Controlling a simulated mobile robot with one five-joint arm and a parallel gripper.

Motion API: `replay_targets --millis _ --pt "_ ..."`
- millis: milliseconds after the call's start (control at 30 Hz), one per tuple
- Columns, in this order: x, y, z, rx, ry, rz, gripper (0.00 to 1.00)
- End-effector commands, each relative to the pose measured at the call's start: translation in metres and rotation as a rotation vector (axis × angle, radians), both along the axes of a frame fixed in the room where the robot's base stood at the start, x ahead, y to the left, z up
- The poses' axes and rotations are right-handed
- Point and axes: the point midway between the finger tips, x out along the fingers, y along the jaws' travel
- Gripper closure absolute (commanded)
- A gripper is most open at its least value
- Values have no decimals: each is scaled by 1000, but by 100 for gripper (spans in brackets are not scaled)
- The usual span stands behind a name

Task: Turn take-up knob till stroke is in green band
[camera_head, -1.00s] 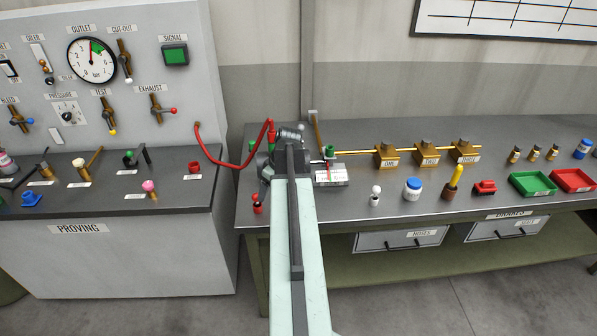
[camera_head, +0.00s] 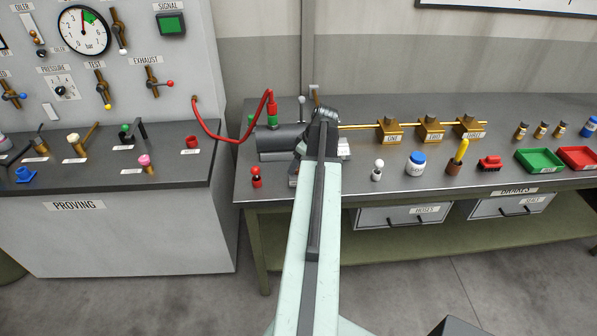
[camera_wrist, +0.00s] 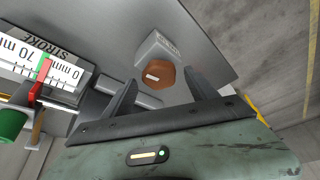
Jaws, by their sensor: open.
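In the wrist view the take-up knob (camera_wrist: 158,75) is a brown, faceted knob beside a pale labelled block (camera_wrist: 160,47). My gripper (camera_wrist: 161,79) is open, its fingers on either side of the knob in the picture; I see no clear contact. The white stroke scale (camera_wrist: 62,72) is at the left, with a red pointer (camera_wrist: 36,92) beside a narrow green band (camera_wrist: 44,68). I cannot tell for sure whether the pointer is inside the band. In the head view my arm hides the knob and most of the scale.
A grey cylinder (camera_head: 283,143) with a red hose (camera_head: 236,139) lies left of my arm. A red-topped peg (camera_head: 256,177) and a white-topped peg (camera_head: 377,170) stand near the bench's front edge. Brass blocks (camera_head: 430,128) on a rod, a blue-lidded jar (camera_head: 416,163) and trays are to the right.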

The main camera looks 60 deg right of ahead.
Motion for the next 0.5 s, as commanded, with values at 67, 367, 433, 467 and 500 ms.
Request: replay_targets --millis 67,367,433,467,500 --pt "3 0 -10 0 0 0 33" --pt "3 0 -7 -1 0 -1 49" --pt "3 0 -7 -1 0 -1 69" --pt "3 0 -7 -1 0 -1 77" --pt "3 0 -7 -1 0 -1 88"
